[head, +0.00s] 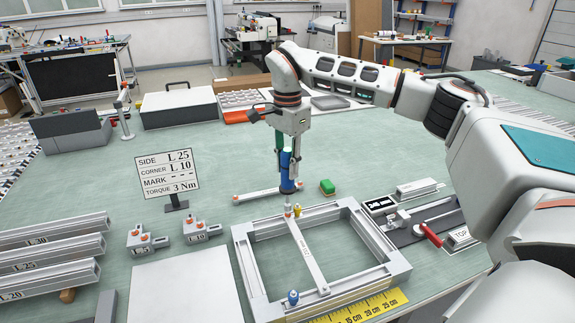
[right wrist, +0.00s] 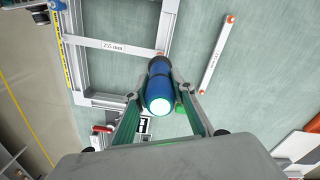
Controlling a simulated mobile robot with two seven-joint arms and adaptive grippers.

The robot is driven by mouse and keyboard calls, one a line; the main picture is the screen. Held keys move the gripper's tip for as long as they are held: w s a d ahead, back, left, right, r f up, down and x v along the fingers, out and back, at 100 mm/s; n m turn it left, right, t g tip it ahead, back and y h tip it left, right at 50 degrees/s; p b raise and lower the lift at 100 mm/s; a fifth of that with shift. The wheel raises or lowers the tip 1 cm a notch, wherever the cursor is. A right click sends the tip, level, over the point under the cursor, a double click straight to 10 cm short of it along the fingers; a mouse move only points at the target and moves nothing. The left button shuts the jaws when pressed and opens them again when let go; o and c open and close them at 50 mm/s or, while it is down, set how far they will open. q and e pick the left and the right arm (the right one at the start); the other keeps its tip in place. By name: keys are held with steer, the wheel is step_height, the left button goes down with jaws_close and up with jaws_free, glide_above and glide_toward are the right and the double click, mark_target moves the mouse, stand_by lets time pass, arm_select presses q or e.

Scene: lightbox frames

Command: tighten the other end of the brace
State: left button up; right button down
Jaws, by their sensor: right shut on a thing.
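My right gripper (head: 288,170) is shut on a blue driver (head: 287,184), held upright with its tip down at the far end of the brace (head: 306,256). I cannot tell whether the tip is seated on the fastener. The brace, labelled like 255 mm, spans the aluminium frame (head: 243,265) from far bar to near bar. In the right wrist view the driver (right wrist: 158,88) sits between the fingers, beside the brace's (right wrist: 118,47) orange end. A yellow-topped piece (head: 297,211) stands by the far end, a blue-topped piece (head: 293,297) near the near end. My left gripper is out of view.
A sign (head: 168,173) reads torque 3 Nm. A measuring jig (head: 425,222) with a red handle is right of the frame. Profiles (head: 50,265) and a white board (head: 185,293) lie left.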

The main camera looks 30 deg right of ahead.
mark_target(288, 182)
steer(key=shift+f, duration=1.15)
stand_by(0.7)
steer(key=shift+s+f, duration=0.2)
steer(key=shift+f, duration=0.05)
stand_by(1.1)
